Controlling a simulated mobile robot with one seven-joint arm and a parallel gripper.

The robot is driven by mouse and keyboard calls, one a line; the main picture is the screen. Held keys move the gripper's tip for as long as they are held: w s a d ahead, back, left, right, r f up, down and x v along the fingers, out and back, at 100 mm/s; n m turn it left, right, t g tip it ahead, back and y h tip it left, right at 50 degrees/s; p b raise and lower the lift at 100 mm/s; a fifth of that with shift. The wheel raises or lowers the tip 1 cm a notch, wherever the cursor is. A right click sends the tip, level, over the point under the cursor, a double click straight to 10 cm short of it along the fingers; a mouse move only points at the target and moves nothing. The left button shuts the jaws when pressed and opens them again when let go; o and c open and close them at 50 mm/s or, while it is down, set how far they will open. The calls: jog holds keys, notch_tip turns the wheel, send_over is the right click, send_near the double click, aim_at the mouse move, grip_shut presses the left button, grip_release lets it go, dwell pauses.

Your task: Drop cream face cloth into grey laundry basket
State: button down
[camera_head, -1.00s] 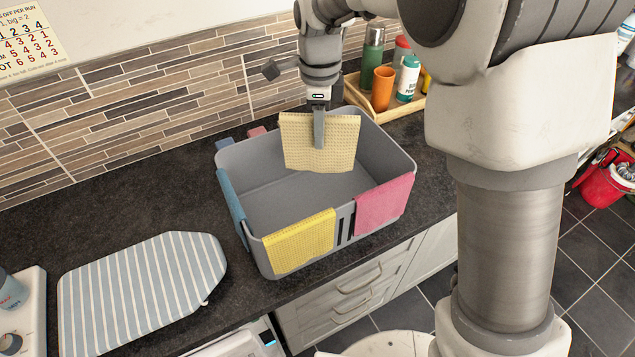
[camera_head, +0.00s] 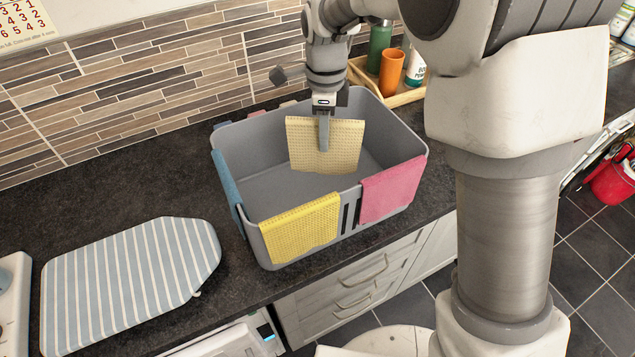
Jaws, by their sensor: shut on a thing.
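The cream face cloth (camera_head: 341,143) hangs flat and upright from my gripper (camera_head: 324,140), which is shut on it. One finger shows in front of the cloth; the other is hidden behind it. The grey laundry basket (camera_head: 262,183) stands on the dark worktop. In this view the cloth overlaps the basket's open top, and its lower edge appears against the inside. I cannot tell exactly how far below the rim it reaches. The visible basket floor looks empty.
A yellow cloth (camera_head: 300,229), a pink cloth (camera_head: 391,190) and a blue cloth (camera_head: 227,187) hang over the basket's rim. A striped ironing board (camera_head: 130,285) lies to the left. A wooden tray (camera_head: 403,97) with bottles and an orange cup (camera_head: 391,72) stands behind.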

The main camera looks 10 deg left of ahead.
jog(key=c, duration=0.6)
grip_release()
jog(key=shift+r, duration=0.1)
notch_tip(320, 180, up, 17)
jog(key=shift+r+p, duration=0.1)
jog(key=shift+p, duration=0.2)
jog(key=shift+d, duration=0.1)
